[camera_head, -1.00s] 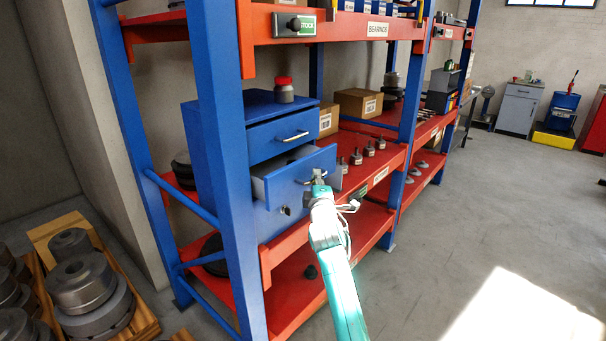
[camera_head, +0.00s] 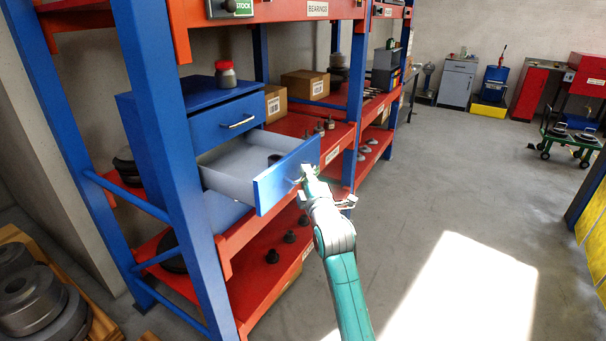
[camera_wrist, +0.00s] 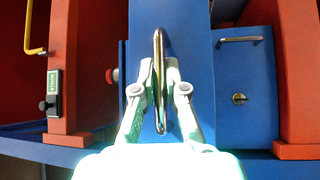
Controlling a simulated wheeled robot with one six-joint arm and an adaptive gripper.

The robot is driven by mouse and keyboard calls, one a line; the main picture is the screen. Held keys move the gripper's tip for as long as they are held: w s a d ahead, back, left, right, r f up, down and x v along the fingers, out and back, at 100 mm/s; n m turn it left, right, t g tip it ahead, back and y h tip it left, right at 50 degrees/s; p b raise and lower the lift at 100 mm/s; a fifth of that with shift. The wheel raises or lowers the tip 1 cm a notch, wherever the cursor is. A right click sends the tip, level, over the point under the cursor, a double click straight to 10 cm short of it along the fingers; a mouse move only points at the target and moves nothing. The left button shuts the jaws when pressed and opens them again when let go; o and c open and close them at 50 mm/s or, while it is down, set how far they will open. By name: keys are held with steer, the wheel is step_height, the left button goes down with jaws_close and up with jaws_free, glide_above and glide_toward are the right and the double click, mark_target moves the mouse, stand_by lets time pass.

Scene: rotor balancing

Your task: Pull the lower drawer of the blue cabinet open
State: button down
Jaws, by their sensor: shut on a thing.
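The blue cabinet (camera_head: 155,120) stands on the red shelf behind a blue post. Its lower drawer (camera_head: 283,178) is pulled well out, showing a pale grey inside with a dark round part (camera_head: 273,160) in it. The upper drawer (camera_head: 225,122) is closed. My gripper (camera_head: 306,176) is at the lower drawer's front. In the wrist view, my gripper (camera_wrist: 160,78) is shut on the metal bar handle (camera_wrist: 159,42), one finger on each side. In the head view, the gripper mostly hides this handle.
A red-capped jar (camera_head: 225,74) stands on the cabinet. A blue post (camera_head: 172,150) rises close in front of the cabinet. Cardboard boxes (camera_head: 304,85) and small parts sit on the shelf. The floor (camera_head: 450,170) to the right is open.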

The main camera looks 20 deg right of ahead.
steer(key=c, duration=1.2)
jaws_free()
steer(key=v, duration=1.2)
steer(key=s+a+f+m+g+y, duration=0.1)
steer(key=s+a+f+m, duration=0.2)
steer(key=s+f, duration=0.75)
steer(key=s+a+f+m+g+y, duration=0.1)
steer(key=s+a+f+m, duration=0.25)
steer(key=s+f, duration=0.7)
steer(key=s+a+m+g, duration=0.1)
steer(key=s+m, duration=0.1)
steer(key=s, duration=0.8)
steer(key=s+a+r+m+y, duration=0.1)
steer(key=s+m, duration=0.2)
steer(key=s, duration=0.7)
steer(key=s+a+m+g, duration=0.1)
steer(key=s+m, duration=0.2)
steer(key=s, duration=0.7)
steer(key=shift+s+a+r+g, duration=0.15)
steer(key=shift+a+r+g, duration=0.15)
steer(key=shift+r, duration=0.05)
